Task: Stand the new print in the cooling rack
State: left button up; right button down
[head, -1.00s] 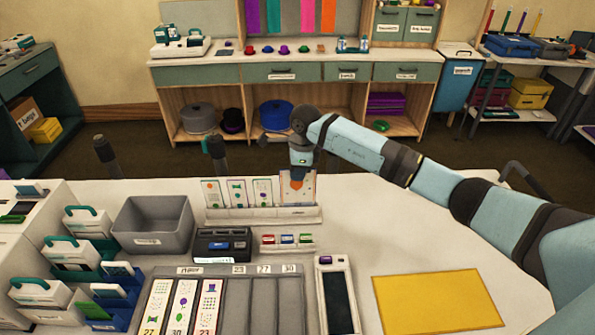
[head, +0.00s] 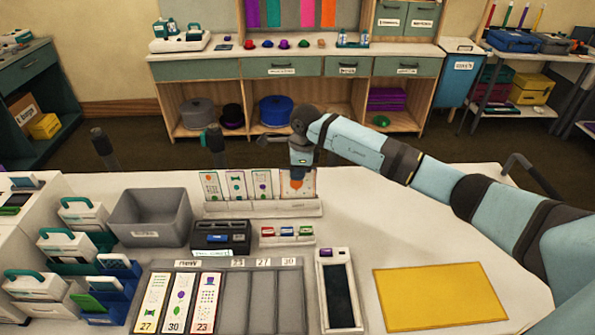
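The cooling rack (head: 262,209) is a long white holder at the back of the white table. Three narrow prints stand upright in its left and middle part, one of them a middle print (head: 235,186). The new print (head: 307,187), white with an orange motif, stands upright at the rack's right end. My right gripper (head: 299,168) points down at that print's top and appears shut on it; the fingers cover part of the print. The print's lower edge is behind the rack's front lip, so its seating is hidden. My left gripper is not in view.
A grey tray (head: 248,300) holds three numbered cards. A yellow mat (head: 440,297) lies at right, with clear table behind it.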

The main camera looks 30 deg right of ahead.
jog(key=c, duration=1.2)
grip_release()
jog(key=shift+c, duration=0.2)
jog(key=shift+r, duration=0.1)
notch_tip(320, 180, up, 14)
jog(key=d+b, duration=0.1)
jog(key=shift+s+d+f+b, duration=0.2)
jog(key=shift+s+d+b, duration=0.05)
jog(key=shift+s+b, duration=0.15)
